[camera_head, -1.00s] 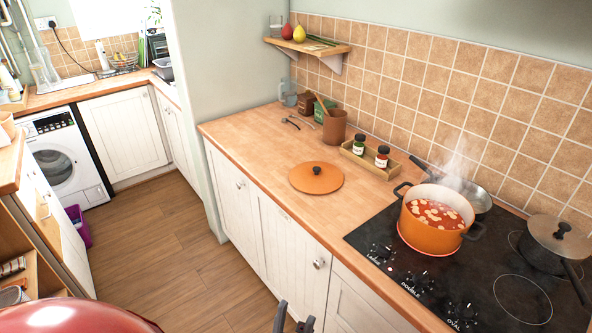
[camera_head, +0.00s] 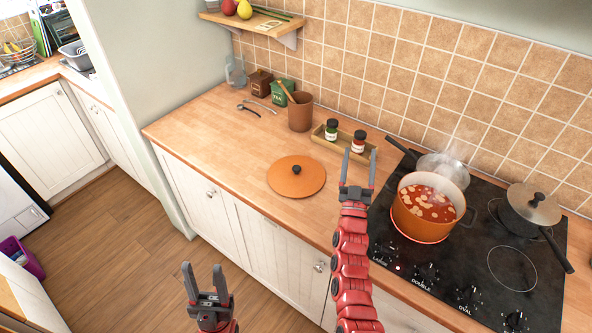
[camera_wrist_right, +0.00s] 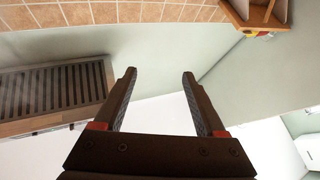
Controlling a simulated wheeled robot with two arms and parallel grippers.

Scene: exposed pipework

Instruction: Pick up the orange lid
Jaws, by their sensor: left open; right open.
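The orange lid (camera_head: 297,177) is a flat round disc with a dark knob, lying on the wooden counter left of the hob. My left gripper (camera_head: 203,270) is open and empty, low in front of the counter's cupboards, below and left of the lid. My right gripper (camera_head: 359,168) is open and empty, raised to the right of the lid in the head view, apart from it. In the right wrist view the two fingers (camera_wrist_right: 160,95) are spread with nothing between them. The lid does not show in that view.
An orange pot (camera_head: 430,205) of steaming soup stands on the black hob (camera_head: 480,250), with a pan behind and a lidded pot (camera_head: 528,210) at right. A spice tray (camera_head: 345,145) and a brown utensil pot (camera_head: 300,112) stand behind the lid.

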